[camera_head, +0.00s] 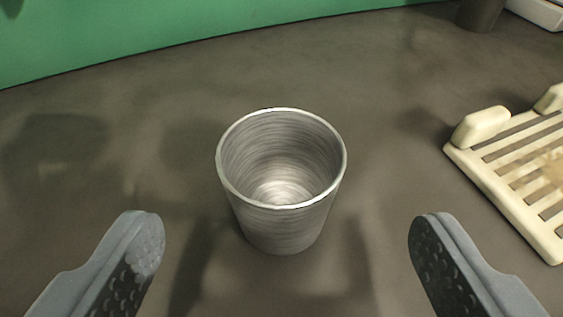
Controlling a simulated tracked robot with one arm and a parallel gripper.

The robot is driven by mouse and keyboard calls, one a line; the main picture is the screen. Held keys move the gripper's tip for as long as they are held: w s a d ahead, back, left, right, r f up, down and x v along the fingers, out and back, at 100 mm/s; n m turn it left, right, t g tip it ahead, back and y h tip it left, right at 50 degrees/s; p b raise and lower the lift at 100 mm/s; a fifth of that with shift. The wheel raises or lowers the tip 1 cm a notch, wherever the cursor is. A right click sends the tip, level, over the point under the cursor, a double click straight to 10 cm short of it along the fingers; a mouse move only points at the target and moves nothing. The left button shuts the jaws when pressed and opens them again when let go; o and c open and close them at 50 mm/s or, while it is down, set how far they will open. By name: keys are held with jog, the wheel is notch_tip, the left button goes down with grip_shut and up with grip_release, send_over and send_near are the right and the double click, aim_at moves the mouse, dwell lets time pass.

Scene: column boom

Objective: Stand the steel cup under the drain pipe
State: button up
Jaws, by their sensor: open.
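The steel cup (281,228) stands upright on the dark grey surface in the middle of the view. Its mouth faces up and its inside looks empty. My gripper (287,232) is open, with one grey finger to the left of the cup and one to the right. Clear gaps show between the cup and both fingers, and neither touches it. The drain pipe cannot be made out for certain; a dark round post (480,14) is cut off at the top right edge.
A cream slatted rack (502,201) with raised knobs lies at the right, beyond my right finger. A green wall (200,25) runs along the back. A pale object (540,10) sits in the top right corner. The surface left of and behind the cup is clear.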

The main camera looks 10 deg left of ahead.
aim_at(280, 201)
jog(key=shift+b+x, duration=0.6)
jog(key=shift+x, duration=2.5)
jog(key=shift+s+a, duration=0.1)
jog(key=c, duration=1.2)
